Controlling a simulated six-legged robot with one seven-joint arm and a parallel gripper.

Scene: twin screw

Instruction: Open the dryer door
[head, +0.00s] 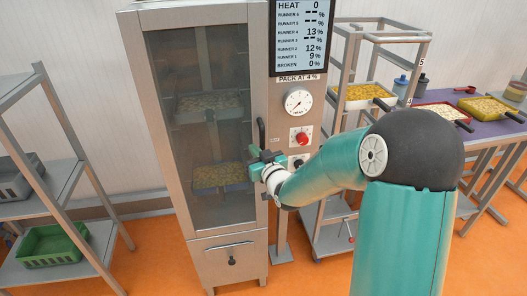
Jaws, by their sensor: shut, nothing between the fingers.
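The dryer (229,254) is a tall steel cabinet left of the middle in the head view. Its dryer door (185,75) has a dark glass pane in a steel frame and stands shut. Trays with yellow pieces show through the glass. A dark upright door handle (262,133) is at the right edge of the door. My gripper (254,160) is shut and empty at the door's right edge, by the lower part of the handle. Whether it touches the handle or the door cannot be told. My arm hides part of the panel on the right.
A control panel with a dial (298,101), a red knob (301,138) and a screen (300,35) stands right of the door. A rack with a green basket (52,245) is at left. A wheeled rack (345,75) and purple table (480,140) stand right. Orange floor at front left is clear.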

